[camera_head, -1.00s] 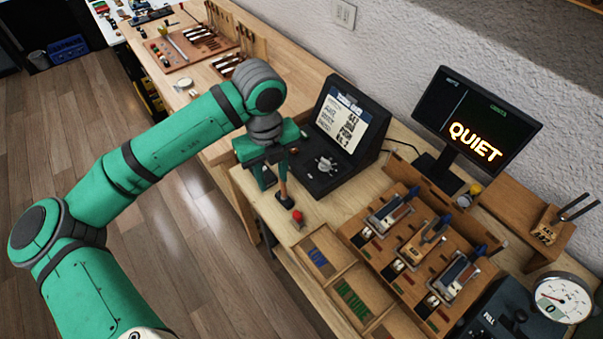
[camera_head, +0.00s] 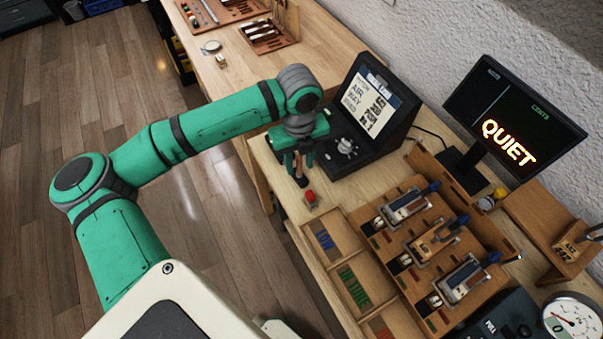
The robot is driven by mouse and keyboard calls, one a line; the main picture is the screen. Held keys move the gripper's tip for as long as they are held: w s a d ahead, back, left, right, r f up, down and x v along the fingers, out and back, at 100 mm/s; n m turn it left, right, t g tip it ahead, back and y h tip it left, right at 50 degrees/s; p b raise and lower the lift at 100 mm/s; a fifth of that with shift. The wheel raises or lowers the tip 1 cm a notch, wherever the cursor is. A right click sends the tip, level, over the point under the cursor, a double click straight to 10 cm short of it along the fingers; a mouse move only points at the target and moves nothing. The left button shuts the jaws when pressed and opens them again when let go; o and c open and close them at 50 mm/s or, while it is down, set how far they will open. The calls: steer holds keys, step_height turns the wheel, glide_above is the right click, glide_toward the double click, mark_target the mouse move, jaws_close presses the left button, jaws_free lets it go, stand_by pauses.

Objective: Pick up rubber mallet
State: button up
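The rubber mallet (camera_head: 301,179) stands at the left end of the wooden bench, dark head down, with its brown handle pointing up. My gripper (camera_head: 298,163) points down over it, and the fingers are around or just in front of the handle. The fingers hide most of the handle. A small gap seems to show between the fingers, but I cannot tell whether they touch the handle. The head appears at bench level, close to a small red object.
The red object (camera_head: 311,198) sits just right of the mallet. A black device with a display (camera_head: 370,105) stands close behind my gripper. A monitor (camera_head: 510,125) stands behind.

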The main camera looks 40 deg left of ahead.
steer(key=shift+s+a+f, duration=0.1)
steer(key=shift+s+f, duration=0.05)
steer(key=shift+f, duration=1)
jaws_close()
steer(key=shift+r, duration=0.1)
